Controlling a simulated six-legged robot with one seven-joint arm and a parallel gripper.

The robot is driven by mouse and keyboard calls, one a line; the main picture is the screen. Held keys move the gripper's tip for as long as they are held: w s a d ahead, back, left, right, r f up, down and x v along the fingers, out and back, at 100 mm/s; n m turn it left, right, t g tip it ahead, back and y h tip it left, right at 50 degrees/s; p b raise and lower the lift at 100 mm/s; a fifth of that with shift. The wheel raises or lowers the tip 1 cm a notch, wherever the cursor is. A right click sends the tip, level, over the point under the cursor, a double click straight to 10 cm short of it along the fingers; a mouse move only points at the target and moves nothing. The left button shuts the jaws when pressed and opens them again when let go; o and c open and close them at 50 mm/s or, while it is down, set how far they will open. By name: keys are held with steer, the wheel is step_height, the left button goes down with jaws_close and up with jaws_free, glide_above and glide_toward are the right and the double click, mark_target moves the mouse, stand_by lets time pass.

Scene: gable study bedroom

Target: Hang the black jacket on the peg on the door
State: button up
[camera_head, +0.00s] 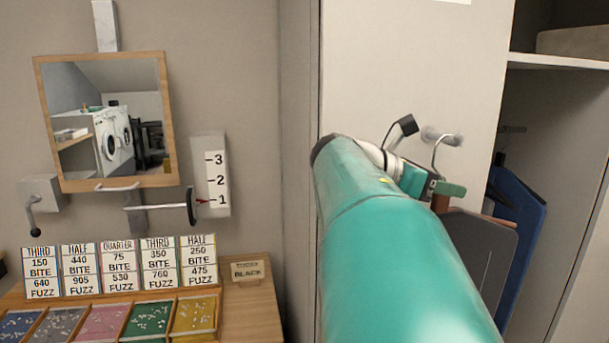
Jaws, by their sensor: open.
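The peg (432,134) is a short pale rod on the light door (415,60). The thin metal hook (437,153) of a hanger curves up to the peg's end and overlaps it; I cannot tell for sure whether it bears on the peg. Below it are a bit of brown wooden hanger (440,203) and the dark grey-black jacket (482,250), hanging flat by the door, its left part hidden behind my teal arm. My gripper (432,184), with green fingers, is open just below the hook, around or beside the hanger's neck.
An open wardrobe at the right has a shelf (560,62) and a blue garment (522,235) hanging inside. At the left are a wood-framed mirror (108,120), a numbered gauge (217,178) and a wooden counter (250,310) with label cards and coloured trays.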

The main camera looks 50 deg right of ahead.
steer(key=v, duration=1.3)
steer(key=shift+a+r, duration=0.2)
steer(key=shift+a, duration=0.15)
steer(key=shift+w, duration=0.2)
